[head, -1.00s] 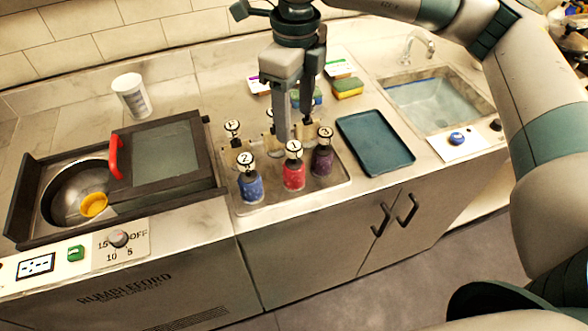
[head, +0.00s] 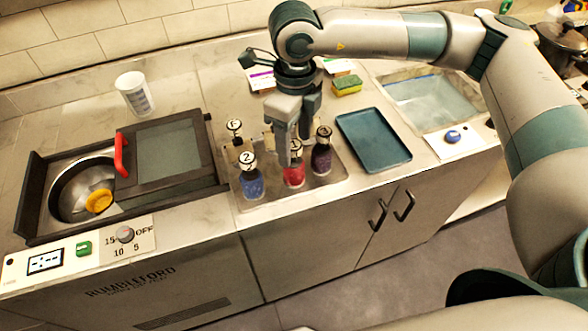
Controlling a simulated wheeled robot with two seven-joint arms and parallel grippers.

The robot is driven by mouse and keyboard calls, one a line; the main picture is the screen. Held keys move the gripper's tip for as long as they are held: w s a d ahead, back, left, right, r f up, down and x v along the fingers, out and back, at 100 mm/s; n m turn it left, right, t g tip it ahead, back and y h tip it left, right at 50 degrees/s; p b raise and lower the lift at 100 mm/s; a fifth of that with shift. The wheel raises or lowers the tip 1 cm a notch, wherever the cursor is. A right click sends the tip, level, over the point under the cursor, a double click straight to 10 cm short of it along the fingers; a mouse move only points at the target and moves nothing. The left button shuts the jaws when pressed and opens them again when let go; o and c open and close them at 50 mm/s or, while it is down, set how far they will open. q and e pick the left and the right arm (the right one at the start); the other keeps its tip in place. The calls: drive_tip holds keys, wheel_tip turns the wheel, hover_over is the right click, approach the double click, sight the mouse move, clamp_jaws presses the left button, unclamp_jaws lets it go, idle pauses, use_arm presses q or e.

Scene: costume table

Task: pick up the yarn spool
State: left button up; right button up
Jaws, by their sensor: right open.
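My right gripper (head: 291,158) points down over a shallow metal tray (head: 250,203), its jaws apart. Its fingertips are low among the small bottles, just behind the red one (head: 294,176). A blue bottle (head: 250,186) stands to the left, a purple one (head: 321,160) to the right, and another with a round white top (head: 234,128) behind. I cannot make out a yarn spool for certain; the gripper hides part of the tray's middle, where something pale beige shows beside the fingers. My left gripper is not in view.
Left stands a dark-framed unit with a glass lid (head: 160,155) and a metal bowl holding a yellow round object (head: 99,201). A white cup (head: 134,93) is behind.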

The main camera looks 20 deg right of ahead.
sight(294, 160)
drive_tip(key=shift+s+f+p, duration=0.1)
drive_tip(key=shift+f+p, duration=0.4)
drive_tip(key=shift+p, duration=0.1)
wheel_tip(294, 160, down, 3)
drive_tip(key=shift+a+r+p, duration=0.1)
drive_tip(key=shift+p, duration=0.7)
drive_tip(key=shift+f, duration=0.6)
clamp_jaws()
